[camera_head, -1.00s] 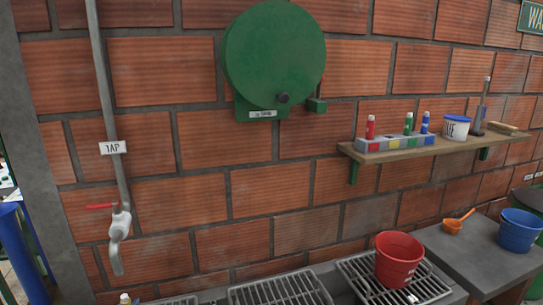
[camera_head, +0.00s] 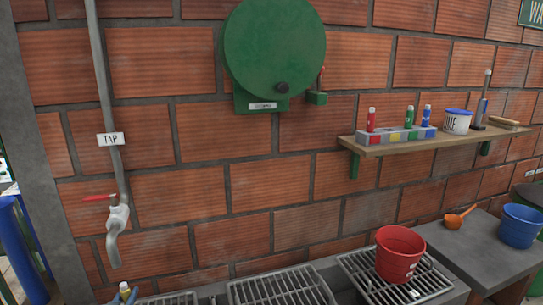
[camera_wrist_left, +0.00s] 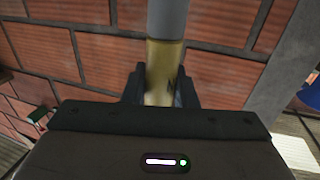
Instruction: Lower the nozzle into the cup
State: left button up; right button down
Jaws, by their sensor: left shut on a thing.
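I cannot make out a cup in either view, and the nozzle's other end is hidden behind the gripper body. My right gripper is not in view.
A tap with a red handle (camera_head: 117,217) hangs on the brick wall above the left gripper. A green reel (camera_head: 274,45) is on the wall. A red bucket (camera_head: 399,253) stands on a metal grate. A wooden shelf (camera_head: 440,143) and a blue bucket (camera_head: 519,228) are at right.

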pick_arm(q)
jog(key=shift+f, duration=0.1)
dwell(0.4)
jog(key=shift+f+b, duration=3.15)
jog(key=shift+b, duration=0.1)
jog(key=shift+f+b, duration=1.8)
jog(key=o, duration=1.1)
